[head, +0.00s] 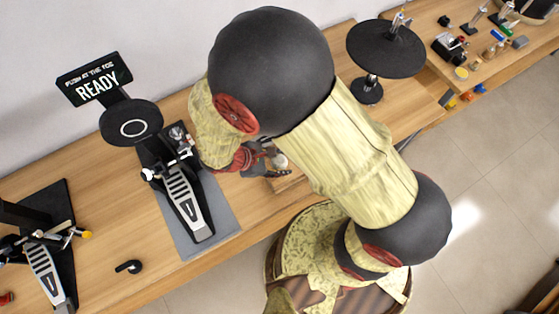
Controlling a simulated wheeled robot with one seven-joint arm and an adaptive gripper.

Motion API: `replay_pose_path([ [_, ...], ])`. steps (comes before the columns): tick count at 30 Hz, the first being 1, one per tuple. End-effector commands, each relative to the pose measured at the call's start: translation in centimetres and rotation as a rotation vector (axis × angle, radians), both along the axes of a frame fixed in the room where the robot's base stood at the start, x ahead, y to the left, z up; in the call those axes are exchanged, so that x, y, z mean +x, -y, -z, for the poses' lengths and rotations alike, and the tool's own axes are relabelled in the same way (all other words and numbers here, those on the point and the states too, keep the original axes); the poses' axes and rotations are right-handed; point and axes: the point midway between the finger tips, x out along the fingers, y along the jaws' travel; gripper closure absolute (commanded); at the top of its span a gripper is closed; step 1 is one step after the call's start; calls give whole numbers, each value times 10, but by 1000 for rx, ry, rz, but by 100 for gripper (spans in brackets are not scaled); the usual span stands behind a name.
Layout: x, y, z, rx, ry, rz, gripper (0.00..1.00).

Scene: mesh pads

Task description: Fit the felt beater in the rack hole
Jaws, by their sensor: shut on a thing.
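My gripper (276,166) is low over the wooden table, just right of the grey mat, and partly covered by my arm. It is shut on a small pale rounded thing, which looks like the felt beater (281,161). Only a bit of the beater shows; its shaft is hidden. A light wooden block edge (288,185), perhaps the rack, shows just below the gripper. Its holes are hidden behind my arm, so I cannot tell whether the beater is in a hole or above one.
A bass drum pedal (187,205) stands on the grey mat (222,218), with a round black pad (131,122) and a READY sign (95,79) behind. Another pedal (47,272), a black hook (129,267) and a cymbal pad (386,48) are also on the table.

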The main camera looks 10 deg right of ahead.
Motion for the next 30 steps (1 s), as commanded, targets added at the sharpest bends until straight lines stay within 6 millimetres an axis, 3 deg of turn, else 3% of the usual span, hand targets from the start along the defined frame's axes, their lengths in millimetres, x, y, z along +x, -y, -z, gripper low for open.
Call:
replay_pose_path([
  [12,0,0,17,0,0,0,89],
  [13,0,0,17,0,0,0,62],
  [24,0,0,16,0,0,0,42],
  [30,0,0,16,0,0,0,42],
])
